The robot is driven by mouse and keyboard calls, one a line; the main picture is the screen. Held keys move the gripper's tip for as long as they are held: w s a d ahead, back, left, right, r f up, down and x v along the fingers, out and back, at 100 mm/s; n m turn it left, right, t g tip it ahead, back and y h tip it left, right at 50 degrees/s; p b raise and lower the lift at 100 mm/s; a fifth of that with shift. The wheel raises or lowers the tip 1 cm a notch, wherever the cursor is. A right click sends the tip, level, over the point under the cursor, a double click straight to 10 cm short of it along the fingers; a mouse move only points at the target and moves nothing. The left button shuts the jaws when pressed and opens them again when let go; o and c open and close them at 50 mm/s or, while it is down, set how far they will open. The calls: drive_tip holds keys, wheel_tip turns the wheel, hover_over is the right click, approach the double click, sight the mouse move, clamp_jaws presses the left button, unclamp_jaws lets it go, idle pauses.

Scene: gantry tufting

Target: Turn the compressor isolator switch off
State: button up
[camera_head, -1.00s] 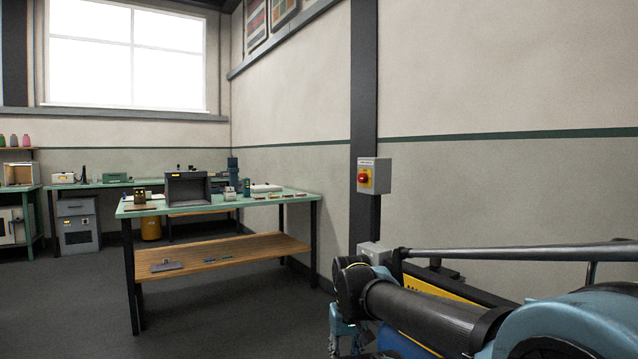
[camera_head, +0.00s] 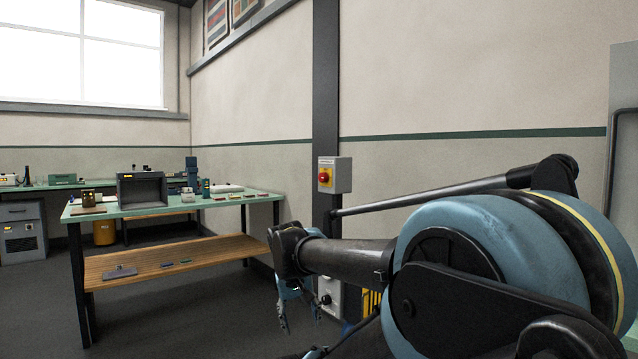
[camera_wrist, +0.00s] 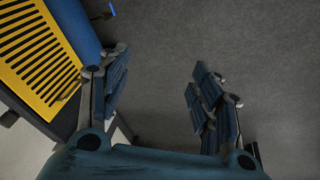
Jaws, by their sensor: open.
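The isolator switch is a grey box (camera_head: 342,175) with a red knob (camera_head: 324,176) on a yellow plate, fixed to the dark wall column in the head view. My gripper (camera_head: 301,314) hangs below and a little left of the switch in that view, pointing down and clear of it. In the wrist view my gripper (camera_wrist: 160,70) has its fingers spread, with only grey floor between them. The switch is not in the wrist view.
A yellow slatted panel (camera_wrist: 38,52) beside a blue body lies left of my fingers in the wrist view. A lower grey box (camera_head: 329,296) sits behind my gripper. A green-topped workbench (camera_head: 150,207) with a wooden shelf stands left. Floor between is clear.

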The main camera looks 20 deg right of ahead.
drive_tip(key=w+d+r+m+h, duration=0.2)
drive_tip(key=w+d+r+h, duration=0.15)
drive_tip(key=w+r, duration=0.45)
drive_tip(key=w+d+r+m+t+h, duration=0.15)
drive_tip(key=w+d+r, duration=0.35)
drive_tip(key=w, duration=0.5)
drive_tip(key=w+d+r+m+h, duration=0.2)
drive_tip(key=w+d+r+h, duration=0.1)
drive_tip(key=w+r, duration=0.55)
drive_tip(key=m+t+h, duration=0.2)
drive_tip(key=m+h, duration=0.2)
drive_tip(key=h, duration=0.3)
approach(321, 178)
drive_tip(key=x, duration=0.9)
drive_tip(key=shift+w+d, duration=0.1)
